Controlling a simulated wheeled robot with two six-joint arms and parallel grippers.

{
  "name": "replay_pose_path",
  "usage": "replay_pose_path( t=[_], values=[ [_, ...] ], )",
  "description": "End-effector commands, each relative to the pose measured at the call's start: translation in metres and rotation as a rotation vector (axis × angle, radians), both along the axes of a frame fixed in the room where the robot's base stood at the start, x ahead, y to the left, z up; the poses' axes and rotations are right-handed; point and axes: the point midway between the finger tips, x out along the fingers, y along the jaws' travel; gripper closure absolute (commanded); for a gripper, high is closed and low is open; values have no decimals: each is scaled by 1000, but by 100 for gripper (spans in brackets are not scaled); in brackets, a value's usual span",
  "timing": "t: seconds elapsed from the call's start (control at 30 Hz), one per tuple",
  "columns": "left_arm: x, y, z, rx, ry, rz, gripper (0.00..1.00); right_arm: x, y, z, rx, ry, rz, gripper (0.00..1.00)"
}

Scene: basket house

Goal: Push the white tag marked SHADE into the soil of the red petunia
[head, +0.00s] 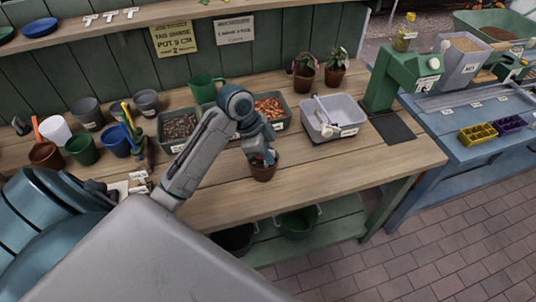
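A small terracotta pot (263,174) stands near the front edge of the wooden bench, right below my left gripper (264,158). A bit of red shows at the pot's top, but the gripper hides most of the plant, so I cannot tell that it is the red petunia. The gripper points down at the pot's rim. Its fingers are too small and covered to show whether they are open or hold a tag. Small white tags (139,188) lie on the bench at the left, partly behind my arm; their writing is unreadable. My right gripper is not in view.
Two potted plants (304,72) (336,68) stand at the back. A white tub (333,118) is right of the pot, trays of pebbles (180,126) and orange-brown pieces (271,107) behind it. Cups and pots crowd the left. The bench front right of the pot is clear.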

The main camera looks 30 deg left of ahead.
Motion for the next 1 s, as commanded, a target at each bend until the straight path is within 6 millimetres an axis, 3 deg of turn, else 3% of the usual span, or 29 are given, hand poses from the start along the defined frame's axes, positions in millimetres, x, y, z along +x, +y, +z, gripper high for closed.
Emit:
replay_pose_path(
  t=[0.07, 0.33, 0.9, 1.0],
  values=[
    [0, 0, -8, 0, 0, 0, 100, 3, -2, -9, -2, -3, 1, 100],
    [0, 0, -22, 0, 2, 1, 100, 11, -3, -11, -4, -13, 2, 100],
    [-1, 2, -27, 4, 8, 4, 100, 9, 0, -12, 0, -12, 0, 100],
    [-1, 2, -28, 4, 10, 4, 80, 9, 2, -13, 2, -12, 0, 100]
  ],
)
